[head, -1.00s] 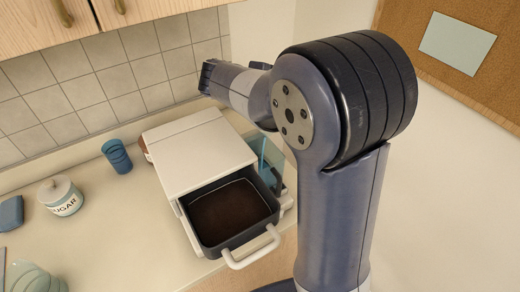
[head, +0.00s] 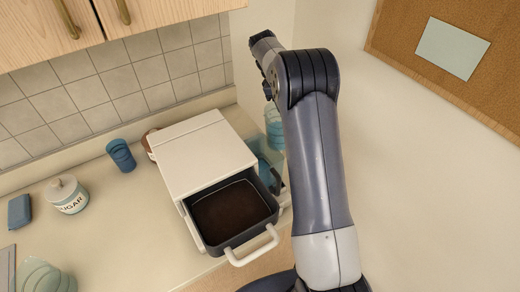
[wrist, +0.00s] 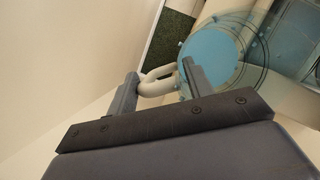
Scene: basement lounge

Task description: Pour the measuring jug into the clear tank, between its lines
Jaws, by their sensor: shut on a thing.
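The measuring jug (head: 274,128) is a see-through vessel holding blue liquid. In the head view it is above and behind the clear tank and looks about upright. In the wrist view the blue liquid (wrist: 212,55) shows inside the jug, and its pale handle (wrist: 153,84) lies between the fingers of my gripper (wrist: 157,88), which is shut on it. The clear tank (head: 265,165) stands right of the white appliance, partly hidden by it and by my arm. It looks bluish; its lines and level cannot be made out. My fingers are hidden in the head view.
The white appliance (head: 205,155) stands close left of the tank, with its dark drawer (head: 235,215) pulled out. A blue cup (head: 121,155), a sugar jar (head: 67,195) and a glass bowl (head: 45,277) stand farther left on the counter. The wall is close on the right.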

